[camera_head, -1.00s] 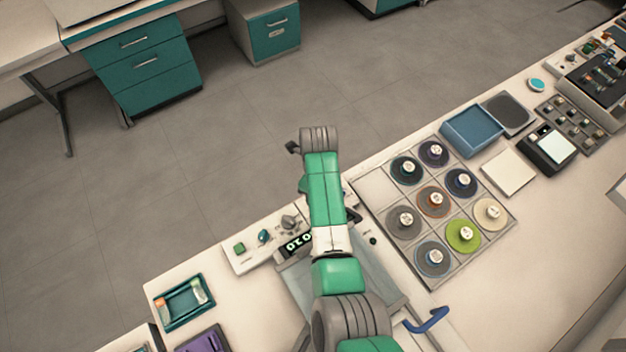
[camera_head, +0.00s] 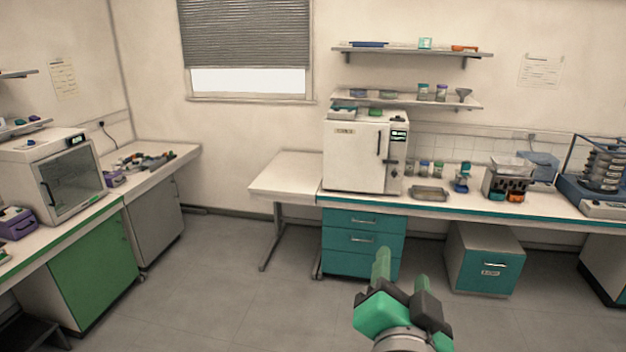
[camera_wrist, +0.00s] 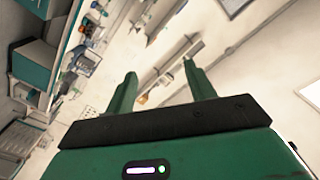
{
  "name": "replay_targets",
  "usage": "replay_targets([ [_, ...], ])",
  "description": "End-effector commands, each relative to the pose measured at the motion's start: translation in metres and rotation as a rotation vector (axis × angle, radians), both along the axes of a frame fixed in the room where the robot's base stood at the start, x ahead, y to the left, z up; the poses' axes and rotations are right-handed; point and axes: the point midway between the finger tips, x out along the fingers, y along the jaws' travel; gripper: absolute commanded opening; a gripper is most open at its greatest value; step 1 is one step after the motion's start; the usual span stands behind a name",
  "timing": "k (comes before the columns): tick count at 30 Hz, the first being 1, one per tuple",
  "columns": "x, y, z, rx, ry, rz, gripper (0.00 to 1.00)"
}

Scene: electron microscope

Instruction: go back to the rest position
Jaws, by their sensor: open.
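My gripper (camera_head: 402,270) shows at the bottom centre right of the head view, green with dark parts, its fingers pointing up and away from me. In the wrist view my gripper (camera_wrist: 158,82) has its two green fingers spread apart with nothing between them. It is in free air over the floor, apart from the benches and touching nothing. My lower arm links are mostly out of the picture.
A white oven-like cabinet (camera_head: 356,155) stands on the far bench above teal drawers (camera_head: 362,240). A teal-fronted cabinet (camera_head: 485,262) stands at right. A green-fronted bench (camera_head: 85,268) is at left. The grey floor (camera_head: 225,290) between is clear.

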Motion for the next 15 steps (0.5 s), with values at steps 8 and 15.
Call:
replay_targets([
  [8,-0.152,0.13,0.158,-0.648,-0.488,0.059,0.55],
  [15,-0.156,0.132,0.309,-0.664,-0.501,0.057,0.55],
])
